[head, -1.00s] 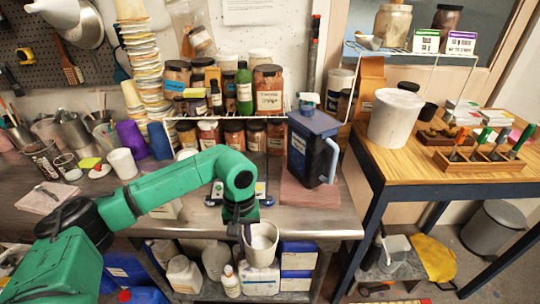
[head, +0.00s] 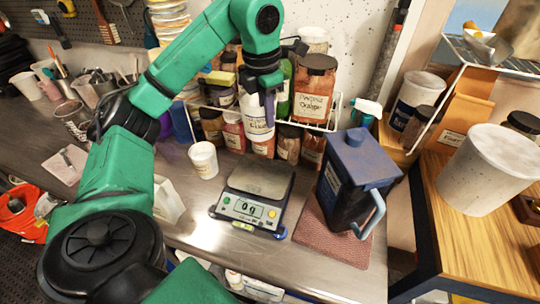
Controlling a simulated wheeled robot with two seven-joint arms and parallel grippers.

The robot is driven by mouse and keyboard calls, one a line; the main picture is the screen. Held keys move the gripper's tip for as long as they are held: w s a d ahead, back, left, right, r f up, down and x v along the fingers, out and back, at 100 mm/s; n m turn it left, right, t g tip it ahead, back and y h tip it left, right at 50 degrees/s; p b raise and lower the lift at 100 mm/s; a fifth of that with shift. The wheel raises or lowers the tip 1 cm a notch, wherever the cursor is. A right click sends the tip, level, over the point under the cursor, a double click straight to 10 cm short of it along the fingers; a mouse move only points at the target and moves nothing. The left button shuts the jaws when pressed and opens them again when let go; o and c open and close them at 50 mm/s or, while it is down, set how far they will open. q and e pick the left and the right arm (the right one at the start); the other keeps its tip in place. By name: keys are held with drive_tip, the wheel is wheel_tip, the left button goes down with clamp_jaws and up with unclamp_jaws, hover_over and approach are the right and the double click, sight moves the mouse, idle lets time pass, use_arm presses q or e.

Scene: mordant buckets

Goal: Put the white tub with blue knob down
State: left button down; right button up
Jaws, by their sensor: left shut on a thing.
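My left gripper (head: 262,88) reaches down from the upper left, in front of the jar rack. It is shut on a white tub (head: 255,122) with a printed label. The tub hangs upright from the fingers, above the table top and in front of the jars. A bluish-purple piece shows at the fingers; I cannot tell whether it is the knob. The gripper hides the top of the tub. The right gripper is not in view.
A scale (head: 262,190) reading 0 g stands below the tub, its plate bare. A white cup (head: 203,160) is to its left. A dark blue jug (head: 352,180) stands on a pink mat (head: 325,240) to its right. Jars crowd the wire rack (head: 335,112) behind.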

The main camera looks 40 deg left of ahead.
use_arm(q)
drive_tip(key=f, duration=0.5)
drive_tip(key=f+b, duration=0.1)
drive_tip(key=f, duration=1)
drive_tip(key=shift+s+f, duration=0.1)
drive_tip(key=shift+s, duration=0.2)
drive_tip(key=shift+w+f, duration=0.1)
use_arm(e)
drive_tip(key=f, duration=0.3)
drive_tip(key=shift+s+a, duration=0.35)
use_arm(q)
drive_tip(key=shift+f, duration=0.1)
drive_tip(key=c, duration=1)
unclamp_jaws()
drive_tip(key=shift+b, duration=0.3)
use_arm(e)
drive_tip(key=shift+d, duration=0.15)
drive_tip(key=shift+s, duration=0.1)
